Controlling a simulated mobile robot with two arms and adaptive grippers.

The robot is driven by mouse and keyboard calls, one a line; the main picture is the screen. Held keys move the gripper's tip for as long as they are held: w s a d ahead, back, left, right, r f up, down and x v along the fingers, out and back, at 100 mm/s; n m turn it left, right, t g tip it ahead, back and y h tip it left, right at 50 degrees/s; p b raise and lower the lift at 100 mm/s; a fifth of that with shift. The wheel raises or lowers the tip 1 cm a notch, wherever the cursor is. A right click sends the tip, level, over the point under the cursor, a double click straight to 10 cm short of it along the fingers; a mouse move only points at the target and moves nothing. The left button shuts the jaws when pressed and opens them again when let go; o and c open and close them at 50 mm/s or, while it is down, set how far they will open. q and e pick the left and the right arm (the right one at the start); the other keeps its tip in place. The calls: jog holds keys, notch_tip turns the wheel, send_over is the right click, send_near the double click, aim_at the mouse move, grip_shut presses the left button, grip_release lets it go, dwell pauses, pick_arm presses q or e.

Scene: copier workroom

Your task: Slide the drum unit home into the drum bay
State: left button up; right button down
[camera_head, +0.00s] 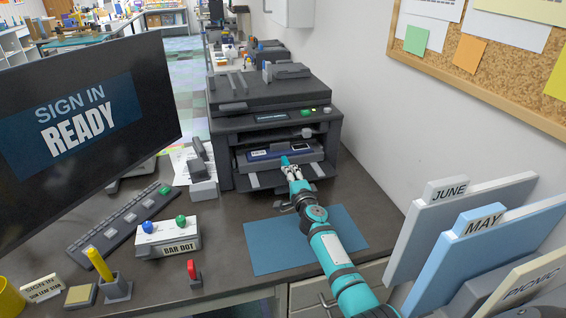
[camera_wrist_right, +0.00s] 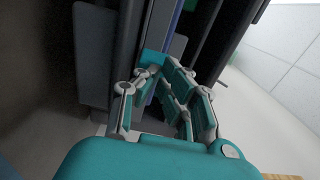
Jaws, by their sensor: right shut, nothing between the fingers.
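The copier (camera_head: 268,118) stands on the dark desk with its front bay open and a front flap folded down. The drum unit (camera_head: 262,155), dark blue with a white label and a teal tab (camera_head: 285,160), lies across the open bay. My right gripper (camera_head: 289,168) is shut in front of the bay, with its fingertips at the teal tab. In the right wrist view my gripper (camera_wrist_right: 165,77) has its fingers at the teal tab (camera_wrist_right: 153,60), with nothing seen held between them. The drum unit's blue edge (camera_wrist_right: 183,28) shows there partly hidden. My left gripper is not in view.
A blue mat (camera_head: 270,245) lies in front of the copier. A monitor (camera_head: 90,105), a keyboard (camera_head: 120,220) and a button box (camera_head: 168,238) are on the left. Upright file dividers (camera_head: 440,235) stand at the right, near the wall.

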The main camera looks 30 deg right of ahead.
jog(key=shift+w+d, duration=0.15)
jog(key=shift+w, duration=0.35)
jog(key=shift+s, duration=0.2)
jog(key=p+v, duration=0.3)
jog(key=v, duration=0.5)
jog(key=shift+s+a, duration=0.2)
jog(key=shift+s, duration=0.1)
